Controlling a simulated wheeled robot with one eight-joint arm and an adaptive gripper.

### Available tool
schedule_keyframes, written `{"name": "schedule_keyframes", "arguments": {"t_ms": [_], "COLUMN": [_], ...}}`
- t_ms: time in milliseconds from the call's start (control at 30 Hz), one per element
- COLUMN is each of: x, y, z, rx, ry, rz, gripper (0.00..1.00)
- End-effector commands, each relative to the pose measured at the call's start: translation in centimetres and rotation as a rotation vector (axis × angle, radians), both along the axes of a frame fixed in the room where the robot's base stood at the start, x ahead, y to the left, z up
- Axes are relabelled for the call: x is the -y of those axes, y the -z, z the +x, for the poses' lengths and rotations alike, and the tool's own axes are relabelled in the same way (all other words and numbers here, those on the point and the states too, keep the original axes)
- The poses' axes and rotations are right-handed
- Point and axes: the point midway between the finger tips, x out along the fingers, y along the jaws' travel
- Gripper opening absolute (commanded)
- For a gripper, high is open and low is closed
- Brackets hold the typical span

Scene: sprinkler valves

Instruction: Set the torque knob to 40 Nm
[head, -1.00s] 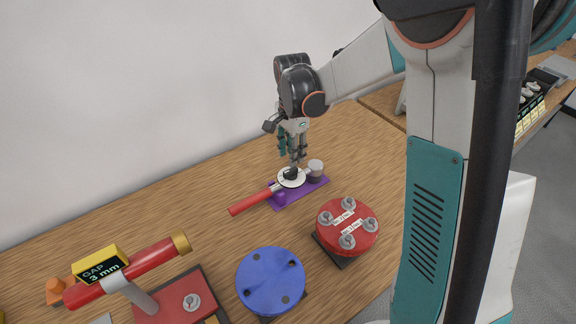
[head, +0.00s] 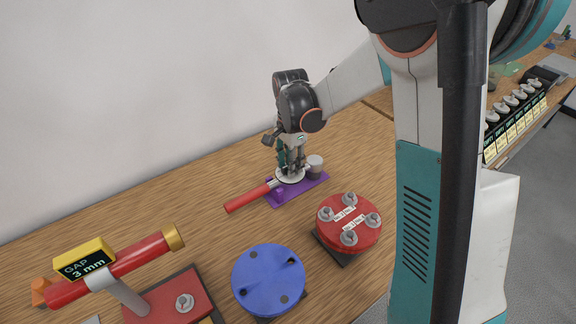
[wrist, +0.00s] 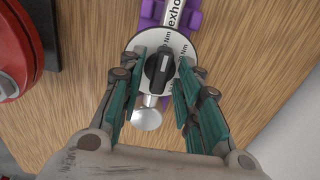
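The torque knob is a black knob (wrist: 159,70) with a white pointer line, on a round white dial (wrist: 188,48) printed with Nm marks. The dial (head: 290,176) sits on a torque wrench with a red handle (head: 248,197), resting on a purple stand (head: 310,185). My gripper (wrist: 161,72) is over the dial, its teal fingers on both sides of the knob with gaps visible. It also shows from the side in the head view (head: 291,168). The numbers on the dial are hidden or too small to read.
A grey cylinder (head: 315,166) stands at the wrench's head. A red flange (head: 348,222) with several bolts and a blue flange (head: 268,280) lie nearer. A gap display (head: 84,260) is at the lower left. Table between the wrench and wall is clear.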

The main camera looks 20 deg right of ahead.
Motion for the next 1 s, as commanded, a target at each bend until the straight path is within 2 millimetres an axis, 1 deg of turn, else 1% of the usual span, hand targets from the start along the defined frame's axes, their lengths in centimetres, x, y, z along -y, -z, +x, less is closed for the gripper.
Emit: {"name": "schedule_keyframes", "arguments": {"t_ms": [33,67,100,133,367,533,667,1000], "x": [0.0,0.0,0.0,0.0,0.0,0.0,0.0,0.0], "y": [-0.01,-0.01,-0.01,-0.01,0.01,0.04,0.02,0.0], "z": [0.0,0.0,0.0,0.0,0.01,0.01,0.01,0.01], "rx": [0.0,0.0,0.0,0.0,0.0,0.001,0.001,0.001], "ry": [0.0,0.0,0.0,0.0,0.03,0.2,0.287,0.327], "rz": [0.0,0.0,0.0,0.0,0.0,0.0,0.0,0.001], "gripper": [0.17,0.1,0.01,0.0,0.0,0.0,0.0,0.0]}}
